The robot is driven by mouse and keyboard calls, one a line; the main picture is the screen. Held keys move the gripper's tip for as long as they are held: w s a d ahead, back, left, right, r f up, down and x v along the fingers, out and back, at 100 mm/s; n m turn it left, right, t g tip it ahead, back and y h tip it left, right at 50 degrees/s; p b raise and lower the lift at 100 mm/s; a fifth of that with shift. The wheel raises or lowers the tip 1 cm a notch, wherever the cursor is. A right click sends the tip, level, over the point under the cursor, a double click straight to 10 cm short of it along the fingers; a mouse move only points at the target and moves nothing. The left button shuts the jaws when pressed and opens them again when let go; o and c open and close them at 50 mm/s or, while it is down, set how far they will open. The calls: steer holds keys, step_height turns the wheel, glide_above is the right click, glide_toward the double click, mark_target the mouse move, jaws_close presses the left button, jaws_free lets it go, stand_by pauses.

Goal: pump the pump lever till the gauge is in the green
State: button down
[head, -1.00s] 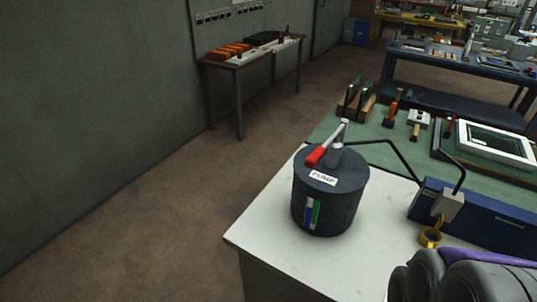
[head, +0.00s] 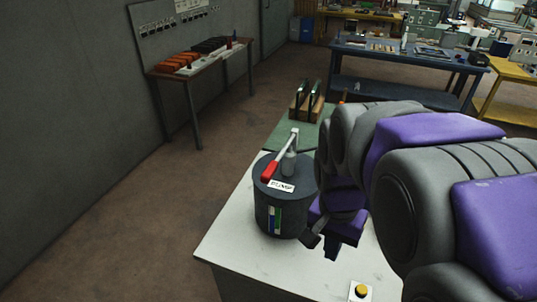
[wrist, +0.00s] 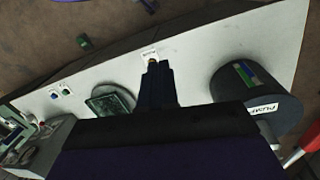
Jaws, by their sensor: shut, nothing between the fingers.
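The pump (head: 282,208) is a dark drum with a white PUMP label, standing on the white table top in the head view. Its lever has a red handle (head: 269,172) lying low over the drum's left side, with a grey metal bar rising to the pivot. The gauge (head: 274,219) is a vertical strip with green and blue on the drum's front; its reading is too small to tell. My gripper (head: 322,246) is shut and empty, to the right of the drum and apart from the lever. In the wrist view, the gripper (wrist: 156,68) points between the pump (wrist: 255,95) and a round green-faced object.
A small box with a yellow button (head: 361,291) sits near the front of the white table (head: 230,243). The round green-faced object (wrist: 110,100) lies left of my gripper in the wrist view. A rack (head: 307,103) stands behind the pump. Floor is free to the left.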

steer(key=w+a+r+m+p, duration=0.2)
steer(key=w+a+r+p, duration=0.1)
steer(key=w, duration=0.4)
steer(key=w+a+r+m+p, duration=0.3)
steer(key=w+r, duration=0.1)
steer(key=w, duration=0.3)
steer(key=m+t+p, duration=0.1)
steer(key=m+p, duration=0.3)
steer(key=p, duration=0.1)
glide_toward(266, 169)
steer(key=shift+s+a+f+h, duration=0.2)
steer(key=shift+f+h, duration=0.1)
steer(key=shift+f, duration=0.2)
steer(key=shift+d, duration=0.1)
steer(key=shift+f, duration=0.1)
steer(key=shift+d+f+b, duration=0.15)
steer(key=shift+f+b, duration=0.4)
steer(key=shift+f, duration=1.15)
steer(key=shift+d+f+b, duration=0.1)
steer(key=shift+f+b, duration=0.45)
steer(key=shift+f, duration=1.15)
